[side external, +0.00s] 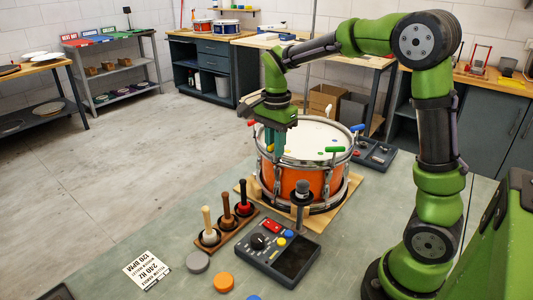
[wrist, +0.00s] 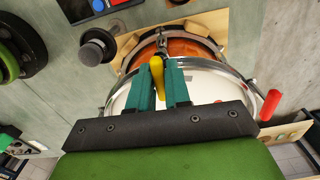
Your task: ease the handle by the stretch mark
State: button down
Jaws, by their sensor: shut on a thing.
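The orange drum (side external: 283,180) with a white head and chrome rim stands on a wooden board. My gripper (side external: 274,143) points down at the drum's near-left rim. In the wrist view my gripper (wrist: 160,68) has its teal fingers shut on a yellow handle (wrist: 157,75) at the rim. The fingers largely hide this handle in the side view. A red handle (side external: 251,123), a green handle (side external: 334,149) and a blue handle (side external: 357,127) also sit around the rim. The red handle also shows in the wrist view (wrist: 270,104). I cannot make out a stretch mark.
Several mallets stand in a wooden rack (side external: 227,228) in front of the drum. A dark control box (side external: 290,262) and a knob-topped post (side external: 302,190) are close to the drum's front. A printed card (side external: 147,268) and round pucks lie front left. A dark tray (side external: 374,155) is behind right.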

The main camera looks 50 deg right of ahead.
jog(key=shift+n, duration=0.6)
jog(key=shift+r, duration=0.1)
jog(key=c, duration=1.2)
grip_release()
jog(key=shift+o, duration=0.2)
notch_tip(320, 180, up, 17)
